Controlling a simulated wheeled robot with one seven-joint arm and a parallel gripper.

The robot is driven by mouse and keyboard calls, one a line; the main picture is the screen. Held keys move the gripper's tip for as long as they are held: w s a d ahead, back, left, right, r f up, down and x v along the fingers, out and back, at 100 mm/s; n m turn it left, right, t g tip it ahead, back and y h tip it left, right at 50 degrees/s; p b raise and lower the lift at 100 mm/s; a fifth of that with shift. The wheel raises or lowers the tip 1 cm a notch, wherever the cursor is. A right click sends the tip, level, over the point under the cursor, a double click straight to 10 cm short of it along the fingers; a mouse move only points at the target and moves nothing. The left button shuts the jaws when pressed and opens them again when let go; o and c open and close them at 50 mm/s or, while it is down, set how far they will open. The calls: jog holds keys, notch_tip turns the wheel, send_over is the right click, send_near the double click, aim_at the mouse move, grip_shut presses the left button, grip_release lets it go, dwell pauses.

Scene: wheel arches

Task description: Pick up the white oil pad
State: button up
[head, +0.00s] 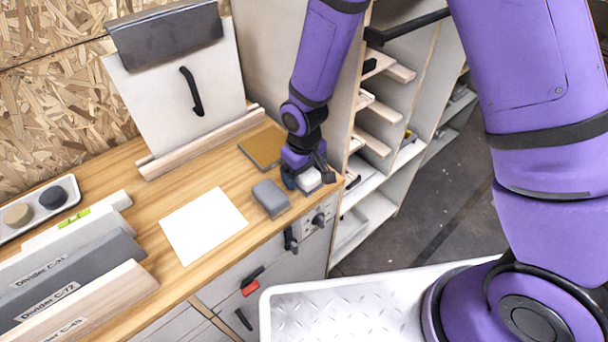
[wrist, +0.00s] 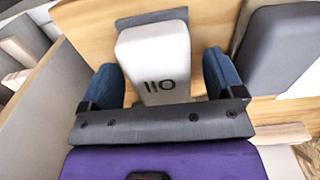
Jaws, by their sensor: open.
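The white oil pad (wrist: 155,62), a small rounded block marked with dark lettering that looks like "OIL" seen upside down, lies on the wooden counter. In the head view the white pad (head: 308,180) is near the counter's right front corner, partly hidden by my gripper. My gripper (head: 302,182) is lowered over it. In the wrist view my gripper (wrist: 163,80) is open, with one blue finger on each side of the pad. A small gap shows between the pad and each finger.
A grey block (head: 271,198) sits close to the left of the pad; it also shows in the wrist view (wrist: 282,48). A white sheet (head: 203,225) lies farther left. A tan square (head: 263,147) lies behind. The counter edge is close; dividers (head: 75,270) stand at left.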

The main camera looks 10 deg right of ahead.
jog(key=c, duration=1)
jog(key=shift+r, duration=0.1)
